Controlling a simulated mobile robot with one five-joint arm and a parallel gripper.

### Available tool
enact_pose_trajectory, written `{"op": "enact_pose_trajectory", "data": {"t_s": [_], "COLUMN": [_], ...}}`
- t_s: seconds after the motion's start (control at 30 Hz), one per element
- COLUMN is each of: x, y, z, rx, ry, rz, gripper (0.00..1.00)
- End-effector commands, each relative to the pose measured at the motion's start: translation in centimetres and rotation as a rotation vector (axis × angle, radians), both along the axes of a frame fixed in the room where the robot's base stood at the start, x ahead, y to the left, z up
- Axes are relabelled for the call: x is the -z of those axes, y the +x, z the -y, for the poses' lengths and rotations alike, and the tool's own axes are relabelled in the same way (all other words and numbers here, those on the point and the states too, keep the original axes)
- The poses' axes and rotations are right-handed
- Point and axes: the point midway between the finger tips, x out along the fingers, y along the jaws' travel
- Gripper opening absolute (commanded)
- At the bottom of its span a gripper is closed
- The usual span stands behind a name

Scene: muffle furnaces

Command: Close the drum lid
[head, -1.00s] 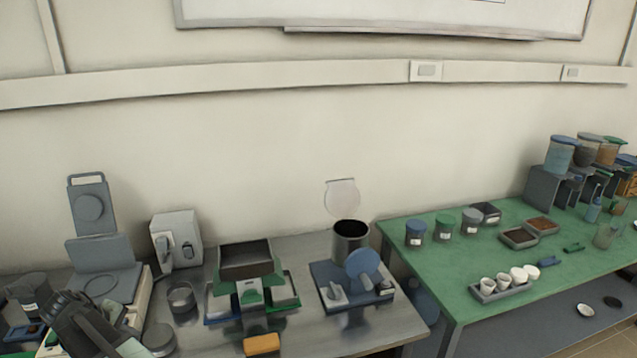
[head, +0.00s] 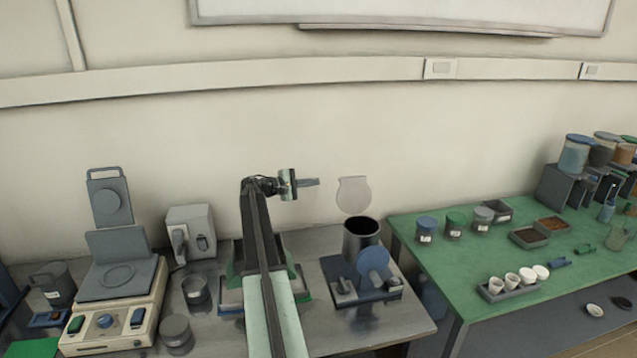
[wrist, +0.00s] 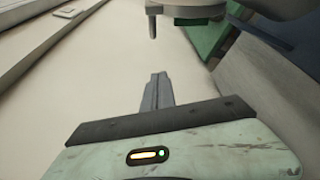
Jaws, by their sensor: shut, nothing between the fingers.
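The drum (head: 360,238) is a dark, open-topped cylinder on a blue base (head: 350,284) on the steel bench. Its pale round lid (head: 354,195) stands raised, roughly upright, at the back of the drum's mouth. A blue disc (head: 374,262) stands at the drum's front. My gripper (head: 314,182) is left of the lid at about its height, pointing right, with a small gap in the picture. It is shut and empty. In the wrist view my gripper's grey fingers (wrist: 157,90) are together, and the lid cannot be made out clearly.
Left of my arm stand a press-like device (head: 118,272) with an upright plate, a grey box (head: 191,232) and metal cups (head: 196,291). A green table (head: 450,275) with jars and crucibles is at the right. The wall is close behind the lid.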

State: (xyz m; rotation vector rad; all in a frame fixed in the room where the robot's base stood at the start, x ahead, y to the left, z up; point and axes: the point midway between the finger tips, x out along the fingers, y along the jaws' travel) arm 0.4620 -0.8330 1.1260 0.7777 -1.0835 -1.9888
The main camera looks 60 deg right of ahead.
Motion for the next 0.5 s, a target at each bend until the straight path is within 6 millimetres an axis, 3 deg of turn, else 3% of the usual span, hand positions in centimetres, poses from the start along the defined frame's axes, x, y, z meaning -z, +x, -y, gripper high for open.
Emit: {"op": "enact_pose_trajectory", "data": {"t_s": [0.37,0.5], "x": [1.6,-0.3], "y": [-4.4,-5.8], "z": [6.8,4.6], "rx": [0.001,-0.002], "ry": [0.0,0.001], "rz": [0.001,0.001], "gripper": [0.0,0.0]}}
